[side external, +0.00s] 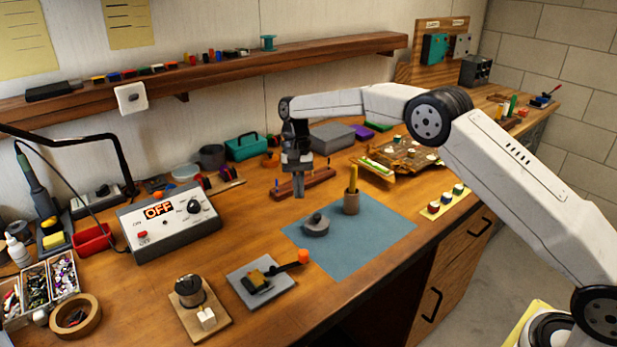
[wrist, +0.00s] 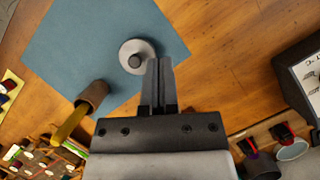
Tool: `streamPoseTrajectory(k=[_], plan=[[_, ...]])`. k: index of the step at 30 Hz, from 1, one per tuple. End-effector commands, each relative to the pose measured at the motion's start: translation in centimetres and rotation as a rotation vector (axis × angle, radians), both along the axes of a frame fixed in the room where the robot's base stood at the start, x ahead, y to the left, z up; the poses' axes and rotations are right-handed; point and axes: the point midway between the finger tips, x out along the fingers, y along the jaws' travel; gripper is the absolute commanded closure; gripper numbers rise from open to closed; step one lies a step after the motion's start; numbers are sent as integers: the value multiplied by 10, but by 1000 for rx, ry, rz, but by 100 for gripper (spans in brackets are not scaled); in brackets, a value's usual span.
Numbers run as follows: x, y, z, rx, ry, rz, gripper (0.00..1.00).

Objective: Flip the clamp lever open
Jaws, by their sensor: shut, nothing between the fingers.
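The clamp (side external: 256,280) sits on a grey square plate (side external: 242,294) near the table's front. Its black lever (side external: 285,268) ends in an orange tip (side external: 303,256) and points right, lying low, near the blue mat's left edge. The clamp is out of the wrist view. My gripper (side external: 299,194) points down in the air, behind and above the clamp, well apart from it. Its fingers are together and empty; they also show closed in the wrist view (wrist: 158,63).
A grey round knobbed piece (side external: 316,225) and a brown cup (side external: 351,202) with a yellow stick stand on the blue mat (side external: 365,245). A power supply box (side external: 170,222) reading OFF is left. A spool on a wooden base (side external: 190,292) stands left of the clamp.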

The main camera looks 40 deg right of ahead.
Motion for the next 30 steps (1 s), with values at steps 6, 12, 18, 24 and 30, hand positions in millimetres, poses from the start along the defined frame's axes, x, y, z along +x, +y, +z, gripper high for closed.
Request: streamPoseTrajectory(k=[6,12,18,24,30], plan=[[-6,4,-17,0,1,0,100],[-16,10,-44,-1,3,1,100],[-25,15,-73,0,1,1,100],[-36,23,-87,1,-2,2,100],[-49,31,-87,1,-1,1,100]])
